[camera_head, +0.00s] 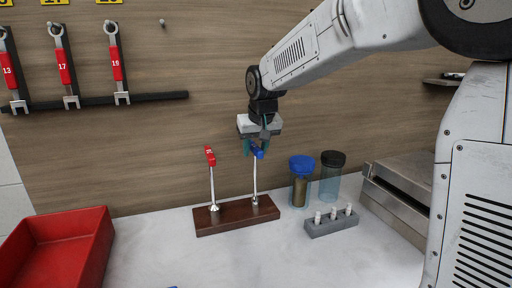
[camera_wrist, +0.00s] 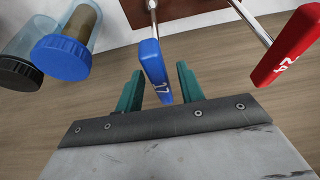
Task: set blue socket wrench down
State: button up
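The blue socket wrench (camera_head: 257,151) stands upright with its thin metal shaft down to the right part of a dark wooden stand (camera_head: 225,220). In the wrist view its blue handle (camera_wrist: 154,70), with white digits, lies between my two green fingers. My gripper (camera_head: 260,146) is above the stand, its fingers around the handle. In the wrist view my gripper (camera_wrist: 160,90) is open, with a gap between the handle and each finger. A red-handled socket wrench (camera_head: 210,157) stands upright in the stand's left part; its handle (camera_wrist: 290,47) also shows in the wrist view.
A blue-lidded jar (camera_head: 301,168) and a black-lidded jar (camera_head: 331,178) stand right of the stand. A grey block with white pegs (camera_head: 331,222) is in front. A red bin (camera_head: 60,245) sits at left, a metal box (camera_head: 397,195) at right. Wrenches hang on a wall rack (camera_head: 150,97).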

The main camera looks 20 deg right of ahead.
jog(key=shift+r, duration=0.1)
jog(key=v, duration=1.2)
jog(key=s+d+f+g, duration=0.1)
jog(key=s+f, duration=0.4)
jog(key=s, duration=0.6)
jog(key=s+d+f+g, duration=0.1)
jog(key=s+f, duration=0.4)
jog(key=s, duration=0.6)
jog(key=s+d+f+g, duration=0.1)
jog(key=s+f, duration=0.4)
jog(key=s, duration=0.6)
jog(key=shift+s+d, duration=0.15)
jog(key=shift+s, duration=0.2)
